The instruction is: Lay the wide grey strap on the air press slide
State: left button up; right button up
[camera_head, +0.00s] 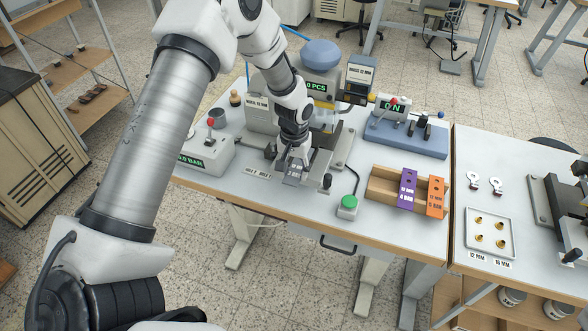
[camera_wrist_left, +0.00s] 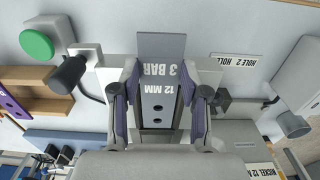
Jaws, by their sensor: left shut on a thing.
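The wide grey strap (camera_wrist_left: 161,47), marked "12 MM 3 BAR" and with two dark holes, lies lengthwise between the fingers of my left gripper (camera_wrist_left: 160,95) in the wrist view. The gripper is shut on it. In the head view my left gripper (camera_head: 292,170) points down at the front of the air press (camera_head: 262,115), and the grey strap (camera_head: 293,180) shows just below it. The strap is over the pale slide area (camera_wrist_left: 209,73); I cannot tell whether it touches. My arm hides part of the press. My right gripper is not in view.
A wooden rack (camera_head: 381,189) with a purple strap (camera_head: 408,188) and an orange strap (camera_head: 435,197) stands to the right. A green button box (camera_head: 348,205) is near the front. A pressure box (camera_head: 206,150) is at left, a blue fixture (camera_head: 405,135) behind.

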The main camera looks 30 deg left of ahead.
pick_arm(q)
jog(key=shift+w, duration=0.1)
jog(key=o, duration=1)
notch_tip(320, 180, up, 12)
